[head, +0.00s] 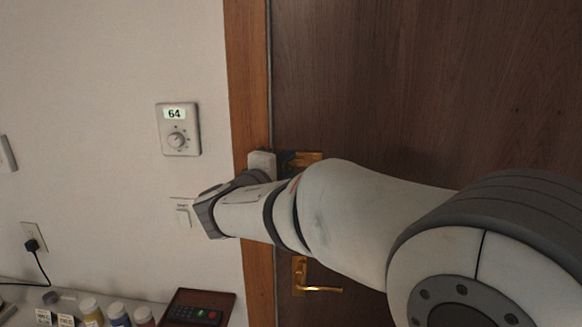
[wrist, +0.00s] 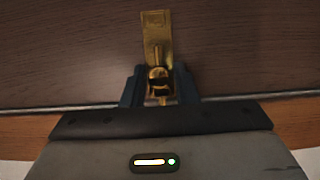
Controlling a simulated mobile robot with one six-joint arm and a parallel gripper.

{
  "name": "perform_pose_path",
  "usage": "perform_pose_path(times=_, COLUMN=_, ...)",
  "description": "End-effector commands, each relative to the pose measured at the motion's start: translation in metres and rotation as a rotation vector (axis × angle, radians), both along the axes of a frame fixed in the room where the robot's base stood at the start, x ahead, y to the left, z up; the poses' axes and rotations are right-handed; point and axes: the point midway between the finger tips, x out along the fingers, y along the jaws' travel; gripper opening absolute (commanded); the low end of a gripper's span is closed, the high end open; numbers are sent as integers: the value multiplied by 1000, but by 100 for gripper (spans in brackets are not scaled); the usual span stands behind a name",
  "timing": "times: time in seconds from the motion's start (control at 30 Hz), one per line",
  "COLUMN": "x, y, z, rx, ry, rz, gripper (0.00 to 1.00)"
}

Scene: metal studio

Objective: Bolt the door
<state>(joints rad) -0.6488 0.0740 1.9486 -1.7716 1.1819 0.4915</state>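The brass door bolt (wrist: 156,38) is on the dark wooden door (wrist: 70,50), with its plate running up from my gripper in the wrist view. Part of it shows as a gold piece (head: 308,158) in the head view, behind my arm. My gripper (wrist: 160,72) is at the bolt, with one dark finger on each side of its knob (wrist: 158,76). The fingers stand apart, and I see no clear contact with the knob. The lower end of the bolt is partly hidden between the fingers. In the head view my arm hides much of this area.
A brass lever handle (head: 318,289) is on the door below my arm. The wooden frame (head: 248,80) runs along the door's left edge. A thermostat (head: 178,130) and a switch (head: 184,212) are on the wall. Bottles (head: 118,313) and a tray (head: 226,300) with a remote stand below.

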Motion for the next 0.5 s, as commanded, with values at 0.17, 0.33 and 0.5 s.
perform_pose_path(times=0.17, x=1, y=-4, z=0, rx=0, ry=0, rz=-9, gripper=36)
perform_pose_path(times=0.33, x=0, y=-5, z=-1, rx=0, ry=0, rz=-11, gripper=36)
perform_pose_path(times=0.5, x=-14, y=3, z=-2, rx=2, ry=-2, rz=-9, gripper=36)
